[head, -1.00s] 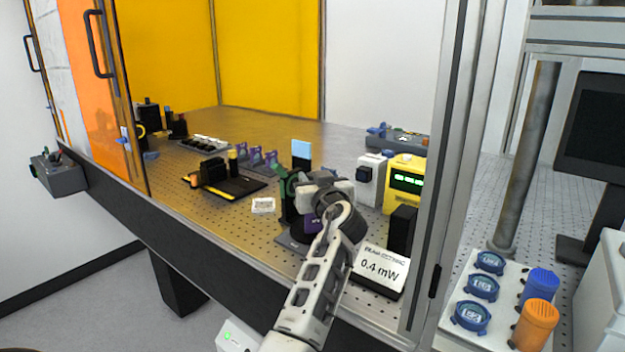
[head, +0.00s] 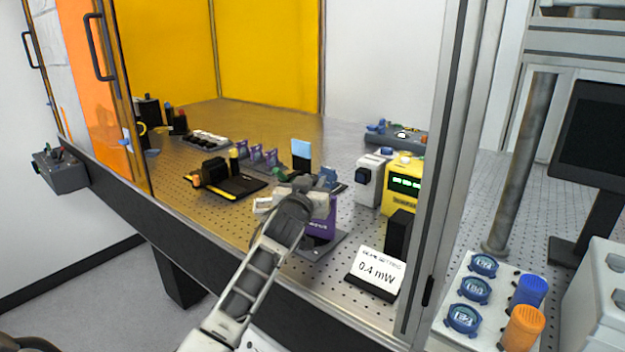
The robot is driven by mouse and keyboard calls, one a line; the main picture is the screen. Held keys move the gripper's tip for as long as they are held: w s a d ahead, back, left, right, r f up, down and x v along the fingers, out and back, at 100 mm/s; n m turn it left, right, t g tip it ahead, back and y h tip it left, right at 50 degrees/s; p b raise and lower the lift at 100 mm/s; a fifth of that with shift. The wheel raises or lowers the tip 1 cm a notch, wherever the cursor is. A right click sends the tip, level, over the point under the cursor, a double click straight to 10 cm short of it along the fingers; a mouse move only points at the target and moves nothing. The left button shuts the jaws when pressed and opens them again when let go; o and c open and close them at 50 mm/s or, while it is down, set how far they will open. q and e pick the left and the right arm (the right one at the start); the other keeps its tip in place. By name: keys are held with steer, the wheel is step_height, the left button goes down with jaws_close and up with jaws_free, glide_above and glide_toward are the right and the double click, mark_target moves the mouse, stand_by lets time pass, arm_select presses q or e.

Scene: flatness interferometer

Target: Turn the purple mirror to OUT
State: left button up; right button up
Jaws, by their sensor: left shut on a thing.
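The purple mirror (head: 321,223) stands on a dark base plate (head: 325,246) near the front edge of the optical table. Its purple face with lettering shows just right of my left gripper. My left gripper (head: 305,190) is shut at the top of the mirror mount, and its wrist covers the mount's left part. The exact grip point and any position marks are hidden. A green part (head: 280,175) shows just beyond the gripper on the left. My right gripper is not in view.
A 0.4 mW sign (head: 377,270) and a black block (head: 398,234) stand to the right, before a yellow meter (head: 403,185). A light blue plate (head: 301,152) stands behind. A black tray (head: 229,187) lies left. The enclosure post (head: 445,170) rises at right.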

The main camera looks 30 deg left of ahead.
arm_select(q)
steer(key=shift+m+t+h, duration=0.4)
steer(key=shift+m+h, duration=0.8)
steer(key=shift+h, duration=0.5)
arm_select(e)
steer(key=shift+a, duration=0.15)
arm_select(q)
steer(key=shift+h, duration=0.3)
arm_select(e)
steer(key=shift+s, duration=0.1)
arm_select(q)
steer(key=o, duration=1)
steer(key=shift+s+f, duration=0.15)
steer(key=shift+s, duration=0.35)
steer(key=s, duration=0.5)
steer(key=s+b, duration=0.1)
steer(key=s, duration=0.4)
steer(key=s+d+b, duration=0.1)
steer(key=s, duration=0.4)
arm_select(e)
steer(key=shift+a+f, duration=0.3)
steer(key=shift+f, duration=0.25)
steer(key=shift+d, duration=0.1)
